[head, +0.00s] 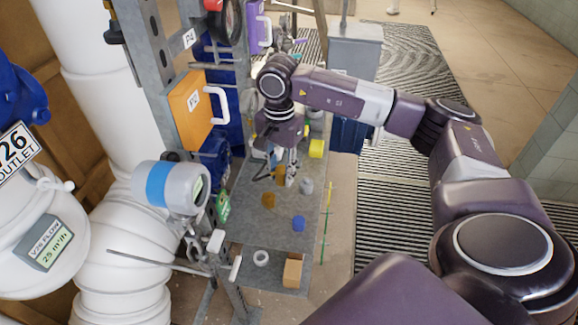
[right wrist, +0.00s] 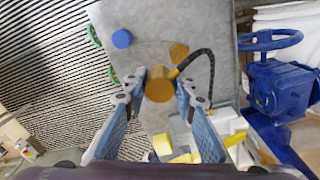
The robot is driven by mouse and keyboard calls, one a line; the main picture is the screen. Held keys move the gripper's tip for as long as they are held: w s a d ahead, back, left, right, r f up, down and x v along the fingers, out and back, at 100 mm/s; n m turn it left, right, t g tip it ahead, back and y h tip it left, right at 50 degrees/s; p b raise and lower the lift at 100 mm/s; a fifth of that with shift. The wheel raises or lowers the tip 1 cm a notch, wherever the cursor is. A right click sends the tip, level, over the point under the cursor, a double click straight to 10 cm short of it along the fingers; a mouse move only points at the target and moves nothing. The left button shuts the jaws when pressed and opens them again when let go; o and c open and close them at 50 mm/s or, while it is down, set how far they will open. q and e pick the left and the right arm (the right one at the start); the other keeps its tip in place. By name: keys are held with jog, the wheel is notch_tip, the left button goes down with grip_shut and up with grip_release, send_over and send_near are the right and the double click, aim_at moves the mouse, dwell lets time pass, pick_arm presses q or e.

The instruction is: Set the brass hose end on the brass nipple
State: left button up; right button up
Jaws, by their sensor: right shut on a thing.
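My right gripper (head: 286,165) reaches over the grey bench from the right and points down. In the right wrist view its two fingers (right wrist: 160,90) are closed around the brass hose end (right wrist: 160,83). A black hose curves away from the hose end to the right in that view. The hose end also shows below the gripper in the head view (head: 280,174). A second brass piece, apparently the nipple (head: 268,200), is on the bench, nearer the head camera than the hose end. In the wrist view this nipple (right wrist: 179,50) is apart from the hose end. My left gripper is out of view.
A blue cap (head: 298,223) and a grey round piece (head: 306,186) are on the bench (head: 248,215). A yellow block (head: 316,148) stands farther back. The steel frame, orange box (head: 198,104) and blue-banded flow meter (head: 172,187) stand at the left. A lower shelf holds a cardboard-coloured box (head: 292,270).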

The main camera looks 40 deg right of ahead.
aim_at(268, 194)
jog(key=shift+w+a+f, duration=0.25)
jog(key=shift+w+a, duration=0.25)
jog(key=shift+w+a+f, duration=0.2)
jog(key=shift+w+a, duration=0.3)
jog(key=shift+w+a+f, duration=0.25)
jog(key=shift+w+a, duration=0.2)
jog(key=shift+w, duration=0.1)
notch_tip(268, 194, down, 2)
jog(key=shift+d+f+b, duration=0.1)
jog(key=shift+b, duration=0.95)
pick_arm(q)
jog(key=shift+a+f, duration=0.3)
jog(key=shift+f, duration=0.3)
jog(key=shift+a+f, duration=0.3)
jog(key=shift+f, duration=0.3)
pick_arm(e)
jog(key=shift+f, duration=0.1)
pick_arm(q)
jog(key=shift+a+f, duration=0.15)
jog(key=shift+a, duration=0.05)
pick_arm(e)
jog(key=shift+s, duration=0.1)
pick_arm(q)
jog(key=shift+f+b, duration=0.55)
jog(key=shift+b, duration=0.25)
pick_arm(e)
jog(key=shift+f, duration=0.35)
